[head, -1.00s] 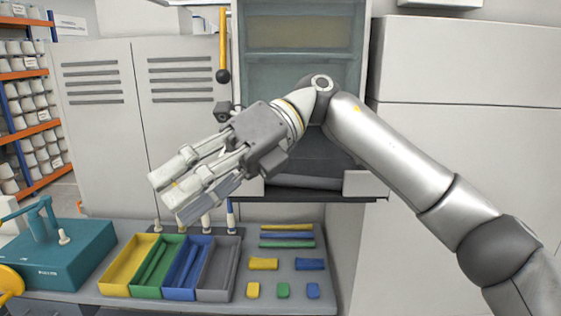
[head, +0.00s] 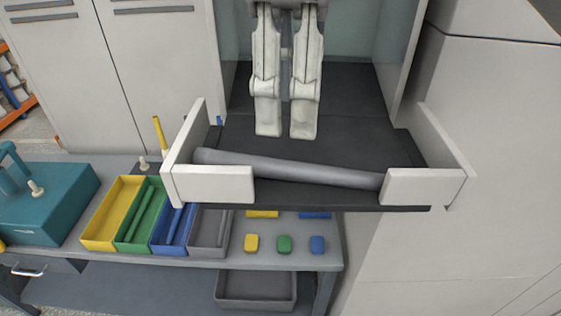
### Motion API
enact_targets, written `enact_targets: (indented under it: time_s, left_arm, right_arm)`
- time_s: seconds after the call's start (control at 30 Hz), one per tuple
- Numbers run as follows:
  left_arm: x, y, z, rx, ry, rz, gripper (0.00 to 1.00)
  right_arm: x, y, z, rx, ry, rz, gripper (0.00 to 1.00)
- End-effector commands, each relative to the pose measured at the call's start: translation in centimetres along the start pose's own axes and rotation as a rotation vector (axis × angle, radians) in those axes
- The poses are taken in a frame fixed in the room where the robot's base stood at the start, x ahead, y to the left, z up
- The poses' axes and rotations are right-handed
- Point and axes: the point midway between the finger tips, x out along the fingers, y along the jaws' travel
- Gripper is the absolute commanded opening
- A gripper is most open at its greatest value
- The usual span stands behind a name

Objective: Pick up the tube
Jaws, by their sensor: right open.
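A long grey tube (head: 290,169) lies across the front of a dark shelf tray (head: 335,140). Its ends rest behind two white front lips, with a gap between them. My right gripper (head: 287,134) hangs from the top of the head view, fingers pointing down, just behind and above the tube. Its two fingers are apart with nothing between them, and it does not appear to touch the tube. My left gripper is not in view.
White side walls (head: 440,150) bound the shelf tray. Below it stands a grey bench (head: 318,259) with yellow, green, blue and grey bins (head: 112,213) and small coloured blocks (head: 285,244). A teal machine (head: 50,205) is at left. A white cabinet (head: 490,170) stands at right.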

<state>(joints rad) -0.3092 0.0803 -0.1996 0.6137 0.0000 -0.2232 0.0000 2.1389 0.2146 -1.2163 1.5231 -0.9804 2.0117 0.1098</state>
Motion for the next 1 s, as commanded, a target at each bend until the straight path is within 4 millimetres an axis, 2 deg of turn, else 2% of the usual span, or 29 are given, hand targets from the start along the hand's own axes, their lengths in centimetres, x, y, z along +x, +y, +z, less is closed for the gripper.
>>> enact_targets:
  time_s: [0.03, 0.2, 0.37, 0.53, 0.8, 1.0]
  left_arm:
    - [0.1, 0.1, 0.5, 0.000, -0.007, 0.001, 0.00]
    - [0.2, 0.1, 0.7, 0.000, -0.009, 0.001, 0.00]
    - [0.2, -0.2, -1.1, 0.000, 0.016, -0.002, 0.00]
    - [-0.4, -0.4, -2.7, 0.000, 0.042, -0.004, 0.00]
    - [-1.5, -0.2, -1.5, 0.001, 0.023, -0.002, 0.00]
    - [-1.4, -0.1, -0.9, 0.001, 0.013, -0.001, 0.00]
  right_arm:
    - [0.9, 0.0, 0.0, -0.003, 0.001, 0.005, 0.47]
    - [2.3, 0.0, 0.0, -0.001, -0.001, 0.004, 0.47]
    - [2.8, 0.1, 0.0, 0.000, -0.002, 0.002, 0.47]
    - [4.2, 0.4, -0.3, -0.003, -0.001, 0.004, 0.47]
    - [7.2, 0.6, -0.5, -0.001, -0.001, 0.003, 0.47]
    - [7.8, 0.7, -0.5, 0.000, -0.003, 0.003, 0.47]
